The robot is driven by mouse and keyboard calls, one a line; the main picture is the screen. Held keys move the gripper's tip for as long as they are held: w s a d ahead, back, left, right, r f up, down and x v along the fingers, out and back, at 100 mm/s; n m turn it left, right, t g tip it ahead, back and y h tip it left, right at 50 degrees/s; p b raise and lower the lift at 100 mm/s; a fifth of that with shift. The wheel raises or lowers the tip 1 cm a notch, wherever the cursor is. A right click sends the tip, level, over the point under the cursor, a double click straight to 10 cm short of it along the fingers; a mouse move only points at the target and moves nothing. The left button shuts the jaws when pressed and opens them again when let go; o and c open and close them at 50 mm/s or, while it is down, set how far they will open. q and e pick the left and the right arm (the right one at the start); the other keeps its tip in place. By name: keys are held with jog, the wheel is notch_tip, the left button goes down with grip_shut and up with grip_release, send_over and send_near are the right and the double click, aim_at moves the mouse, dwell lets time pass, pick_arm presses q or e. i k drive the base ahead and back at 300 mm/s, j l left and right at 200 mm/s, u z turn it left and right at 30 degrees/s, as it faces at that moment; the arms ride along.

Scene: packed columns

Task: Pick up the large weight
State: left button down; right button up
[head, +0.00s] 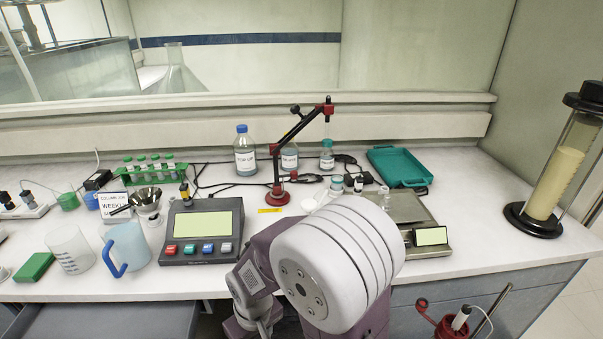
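I cannot pick out the large weight for certain in the head view. A balance (405,208) with a flat metal pan and a small display stands right of centre on the bench. Small bottles and jars (336,184) stand just behind and left of its pan. A large white rounded arm link of mine fills the lower middle and hides the bench behind it, including part of the balance. Neither gripper shows, so I cannot see what they hold.
A red-and-black stand (278,193), a blue-capped bottle (245,155) and a teal tray (399,166) stand at the back. A control box (202,230), a blue-handled jug (127,245) and a beaker (70,249) are on the left. A tall column (557,180) stands at the right end.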

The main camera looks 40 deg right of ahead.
aim_at(386, 205)
jog(key=z, duration=2.15)
